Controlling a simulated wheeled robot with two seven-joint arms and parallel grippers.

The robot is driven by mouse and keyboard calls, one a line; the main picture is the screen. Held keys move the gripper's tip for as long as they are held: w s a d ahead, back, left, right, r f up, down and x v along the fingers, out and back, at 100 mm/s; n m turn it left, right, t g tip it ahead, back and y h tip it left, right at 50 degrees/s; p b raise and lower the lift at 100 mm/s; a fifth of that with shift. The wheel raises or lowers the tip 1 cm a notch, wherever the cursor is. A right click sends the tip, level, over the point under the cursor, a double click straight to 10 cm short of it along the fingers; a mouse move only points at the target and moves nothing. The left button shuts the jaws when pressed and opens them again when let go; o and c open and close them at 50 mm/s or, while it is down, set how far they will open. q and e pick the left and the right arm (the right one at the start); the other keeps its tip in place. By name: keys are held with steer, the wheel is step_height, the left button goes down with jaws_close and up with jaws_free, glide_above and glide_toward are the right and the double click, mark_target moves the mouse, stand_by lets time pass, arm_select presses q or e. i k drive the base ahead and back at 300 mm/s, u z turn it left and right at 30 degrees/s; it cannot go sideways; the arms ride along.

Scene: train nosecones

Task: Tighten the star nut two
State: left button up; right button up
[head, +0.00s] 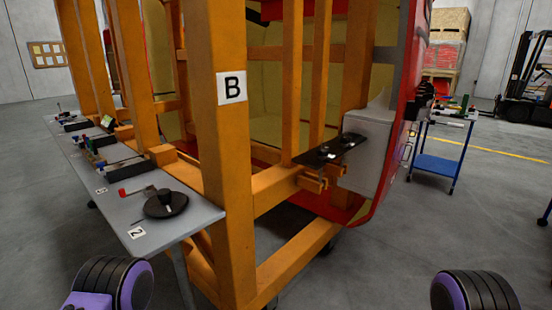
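A dark flat plate (318,157) sits on the orange frame (232,180) beside the grey block (367,145). Small dark knob-like parts with light spots stand on the plate. They may be star nuts, but they are too small to tell, and no number shows on them. Neither gripper is in view. Only purple and black rounded parts of my arms show at the bottom left and bottom right edges.
A grey table (170,228) at the left holds a black disc (166,204), a red-handled tool (133,191) and other tools. A blue cart (437,165) and a forklift (527,85) stand at the right. The floor at front right is clear.

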mark_target(322, 153)
steer(key=z, duration=0.6)
steer(key=i, duration=0.45)
steer(key=z, duration=0.9)
steer(key=i, duration=0.8)
steer(key=u, duration=0.65)
steer(key=i, duration=0.75)
steer(key=u, duration=0.85)
